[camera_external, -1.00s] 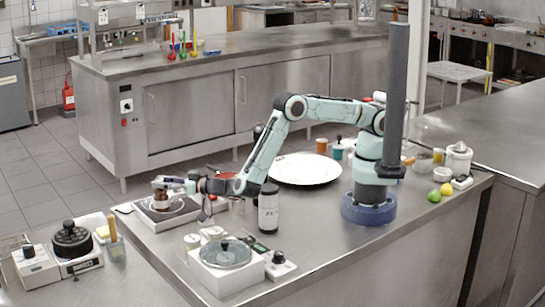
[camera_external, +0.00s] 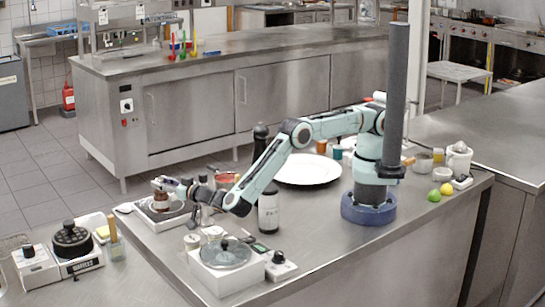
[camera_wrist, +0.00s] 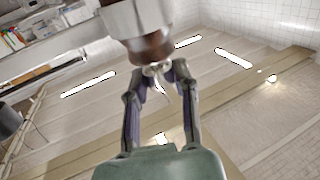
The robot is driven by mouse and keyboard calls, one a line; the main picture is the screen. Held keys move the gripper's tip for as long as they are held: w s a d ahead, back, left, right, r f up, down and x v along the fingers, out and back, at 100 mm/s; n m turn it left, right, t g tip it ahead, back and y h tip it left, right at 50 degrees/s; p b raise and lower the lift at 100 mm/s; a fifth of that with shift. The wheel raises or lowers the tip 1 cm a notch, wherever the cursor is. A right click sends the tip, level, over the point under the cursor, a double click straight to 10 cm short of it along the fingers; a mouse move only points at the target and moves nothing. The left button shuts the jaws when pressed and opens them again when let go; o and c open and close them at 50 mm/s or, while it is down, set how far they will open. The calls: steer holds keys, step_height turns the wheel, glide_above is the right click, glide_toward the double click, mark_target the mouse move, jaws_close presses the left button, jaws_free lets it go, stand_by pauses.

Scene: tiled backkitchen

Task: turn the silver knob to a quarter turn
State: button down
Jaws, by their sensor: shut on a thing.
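A small brown vessel with a paler upper part (camera_external: 161,197) stands upright over the flat square appliance (camera_external: 150,222) on the left of the counter in the external view. My gripper (camera_external: 170,184) reaches it from the right, with its fingers at the upper part. In the wrist view the brown and whitish body (camera_wrist: 140,22) fills the top middle. My gripper's fingers (camera_wrist: 157,72) close on a small silvery piece (camera_wrist: 152,70) just below it, which looks like the silver knob. The fingertips partly hide it, so its turn angle is unclear.
A dark bottle (camera_external: 268,212) and a black pepper mill (camera_external: 260,140) stand close to my arm. A white box with a glass lid (camera_external: 225,254) is at the front. A large white plate (camera_external: 305,170) lies behind my arm.

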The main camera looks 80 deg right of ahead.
steer(key=shift+a+m+g+h, duration=0.15)
steer(key=shift+m+g+h, duration=0.6)
steer(key=shift+h, duration=0.45)
steer(key=c, duration=0.8)
jaws_free()
steer(key=shift+c, duration=0.2)
steer(key=v, duration=0.5)
step_height(320, 180, up, 7)
steer(key=shift+w, duration=0.1)
